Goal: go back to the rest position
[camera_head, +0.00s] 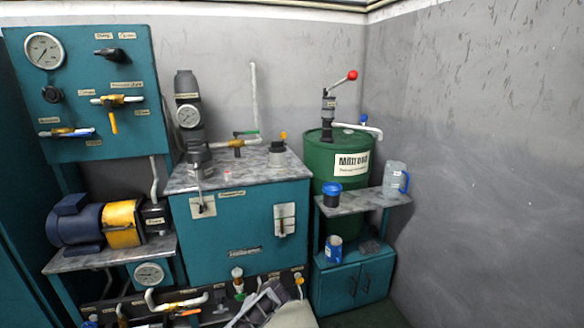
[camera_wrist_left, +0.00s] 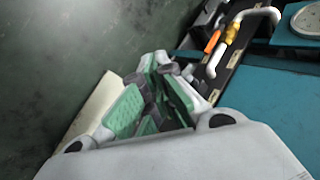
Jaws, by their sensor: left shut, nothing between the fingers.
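My left gripper (camera_head: 268,296) is at the bottom middle of the head view, in front of the low part of the teal hydraulic unit (camera_head: 245,230). In the left wrist view its green-padded fingers (camera_wrist_left: 158,72) are shut with nothing held. Part of the gripper is cut off by the lower edge of the head view. My right gripper is in neither view.
Low pipes with an orange-handled valve (camera_wrist_left: 213,40) lie close by in the left wrist view. A motor (camera_head: 85,222) stands left, a green oil drum (camera_head: 322,165) right. A shelf holds a clear jug (camera_head: 393,178). Bare floor shows in the left wrist view.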

